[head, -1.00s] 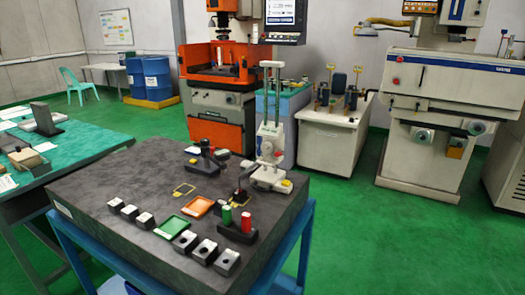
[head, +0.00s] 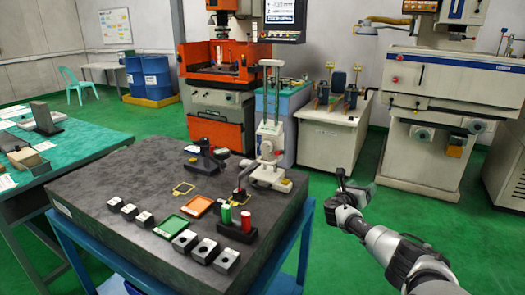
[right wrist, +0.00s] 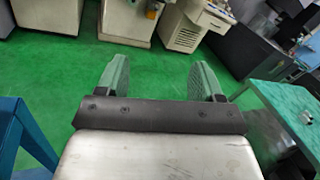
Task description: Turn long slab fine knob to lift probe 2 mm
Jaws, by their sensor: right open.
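A white height gauge (head: 268,135) with a tall column stands upright at the back right of the dark granite slab (head: 110,240). Its fine knob is too small to make out in the head view. A dark probe arm (head: 241,178) reaches from its lower part towards the front left, over the slab. My right gripper (head: 355,184) is open and empty, in the air to the right of the slab and apart from the gauge. In the right wrist view its two green fingers (right wrist: 158,78) stand wide apart over green floor. My left gripper is not in view.
On the slab are several metal blocks (head: 184,241), a green tray (head: 171,229), an orange tray (head: 197,206), a holder with green and red pieces (head: 236,232) and a second dark stand (head: 206,158). Machines line the back. Green floor (head: 350,255) is clear at right.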

